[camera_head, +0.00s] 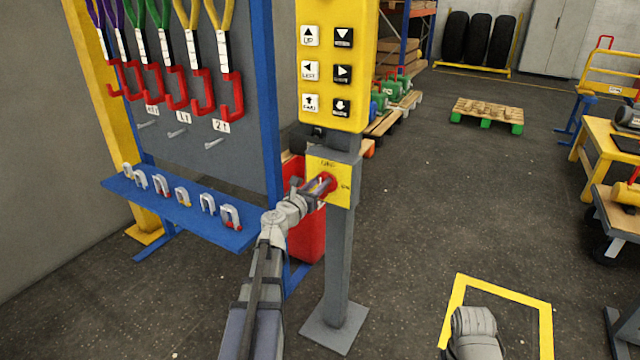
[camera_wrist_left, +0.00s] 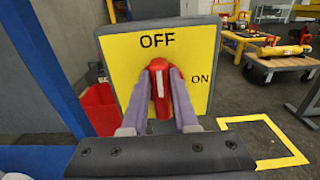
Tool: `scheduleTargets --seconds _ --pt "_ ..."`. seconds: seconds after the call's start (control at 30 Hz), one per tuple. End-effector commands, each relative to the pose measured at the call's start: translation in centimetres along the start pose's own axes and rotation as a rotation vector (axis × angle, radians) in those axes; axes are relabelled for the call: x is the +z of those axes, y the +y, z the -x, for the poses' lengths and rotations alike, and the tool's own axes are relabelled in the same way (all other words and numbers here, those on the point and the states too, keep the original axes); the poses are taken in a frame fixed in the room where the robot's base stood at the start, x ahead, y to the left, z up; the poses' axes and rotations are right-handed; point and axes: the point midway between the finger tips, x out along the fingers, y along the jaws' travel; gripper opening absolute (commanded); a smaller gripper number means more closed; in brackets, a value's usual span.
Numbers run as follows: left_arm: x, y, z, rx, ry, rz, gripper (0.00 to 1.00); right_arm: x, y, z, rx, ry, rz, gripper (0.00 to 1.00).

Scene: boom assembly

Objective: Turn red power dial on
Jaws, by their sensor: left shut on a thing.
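The red power dial (camera_head: 326,184) sits on a yellow plate (camera_head: 343,168) on the grey post (camera_head: 338,250), below the yellow button box (camera_head: 335,70). In the left wrist view the dial (camera_wrist_left: 159,84) has its handle upright, with its top below the word OFF; ON is printed to the right on the plate (camera_wrist_left: 125,70). My left gripper (camera_head: 318,186) reaches in from the lower left and is shut on the dial. In the left wrist view its two fingers (camera_wrist_left: 160,92) press either side of the handle. Part of my right arm shows at the bottom right; its gripper is not visible.
A blue rack (camera_head: 185,212) with shackles and hanging slings stands close on the left. A red bin (camera_head: 306,232) is behind the post. A yellow square (camera_head: 502,282) marks the floor at right. Open floor lies beyond, with a pallet (camera_head: 487,112) and carts.

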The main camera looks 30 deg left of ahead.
Motion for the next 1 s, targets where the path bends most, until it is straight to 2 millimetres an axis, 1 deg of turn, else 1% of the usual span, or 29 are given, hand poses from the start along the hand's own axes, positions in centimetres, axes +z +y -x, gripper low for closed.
scheduleTargets --seconds 0.37,0.57,0.77,1.0 --pt "0.0 0.0 0.0 0.000 0.000 -0.003 0.00 0.0 0.0 0.0 0.000 0.000 0.000 0.50" --pt "0.0 -0.1 0.0 0.000 0.000 -0.049 0.00 0.0 0.0 0.0 0.000 0.000 0.000 0.50" --pt "-0.1 -0.5 0.0 -0.001 0.000 -0.178 0.00 0.0 0.0 -0.1 0.000 0.000 0.000 0.50" --pt "-0.3 -1.0 0.0 -0.001 -0.001 -0.401 0.00 0.0 0.0 -0.3 0.000 0.000 0.000 0.50"
